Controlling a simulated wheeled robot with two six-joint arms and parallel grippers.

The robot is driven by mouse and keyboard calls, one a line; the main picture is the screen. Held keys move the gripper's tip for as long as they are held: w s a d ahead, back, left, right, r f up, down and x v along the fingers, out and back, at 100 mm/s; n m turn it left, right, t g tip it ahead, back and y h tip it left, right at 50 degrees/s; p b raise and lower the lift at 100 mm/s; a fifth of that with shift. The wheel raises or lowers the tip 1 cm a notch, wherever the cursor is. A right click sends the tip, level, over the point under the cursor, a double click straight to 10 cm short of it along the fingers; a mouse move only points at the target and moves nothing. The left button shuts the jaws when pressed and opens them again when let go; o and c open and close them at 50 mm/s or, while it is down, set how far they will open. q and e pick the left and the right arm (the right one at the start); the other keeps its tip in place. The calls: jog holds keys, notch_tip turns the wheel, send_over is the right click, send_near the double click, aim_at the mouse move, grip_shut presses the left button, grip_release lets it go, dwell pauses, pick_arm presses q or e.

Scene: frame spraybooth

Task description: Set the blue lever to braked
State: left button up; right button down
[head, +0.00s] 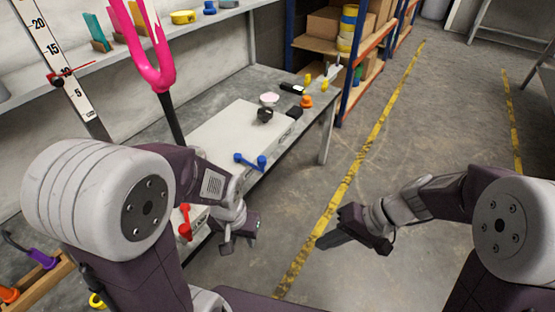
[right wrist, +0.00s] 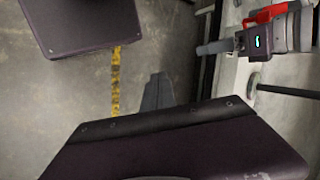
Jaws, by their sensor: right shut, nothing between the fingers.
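The blue lever (head: 250,161) is on the front part of the pale panel (head: 235,127) on the bench in the head view. Its bar lies roughly crosswise, with a rounded blue end on each side. I cannot read any mark for its setting. My left gripper (head: 226,247) hangs in front of the bench, below and apart from the blue lever. Its fingers are too unclear to judge. My right gripper (head: 322,242) is shut and empty over the floor, right of the bench; its fingers also show in the right wrist view (right wrist: 157,93).
A red lever (head: 185,222) is near my left arm, above a partly hidden label. A black knob (head: 265,115) and an orange button (head: 306,101) are farther back. A pink fork-shaped frame (head: 150,65) stands over the bench's left side. The floor at right is clear.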

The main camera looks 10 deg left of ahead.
jog(key=w+a+r+t+y+b, duration=0.1)
jog(key=w+a+r+y, duration=0.1)
jog(key=w+a, duration=0.15)
jog(key=w+a+r+m+t+y+b, duration=0.1)
jog(key=w+a+y, duration=0.15)
jog(key=w, duration=0.25)
jog(key=w+a+r+t+y+b, duration=0.1)
jog(key=w+a+r+y, duration=0.1)
jog(key=w+y, duration=0.15)
jog(key=w+d+f+m+t+y+b, duration=0.1)
jog(key=w+d+f+m+t, duration=0.15)
jog(key=w+t, duration=0.45)
jog(key=w+a+g+b, duration=0.2)
jog(key=a+b, duration=0.2)
jog(key=a, duration=0.8)
jog(key=shift+r+g+b, duration=0.2)
jog(key=shift+g+b, duration=0.1)
jog(key=shift+b, duration=0.05)
jog(key=shift+m, duration=0.25)
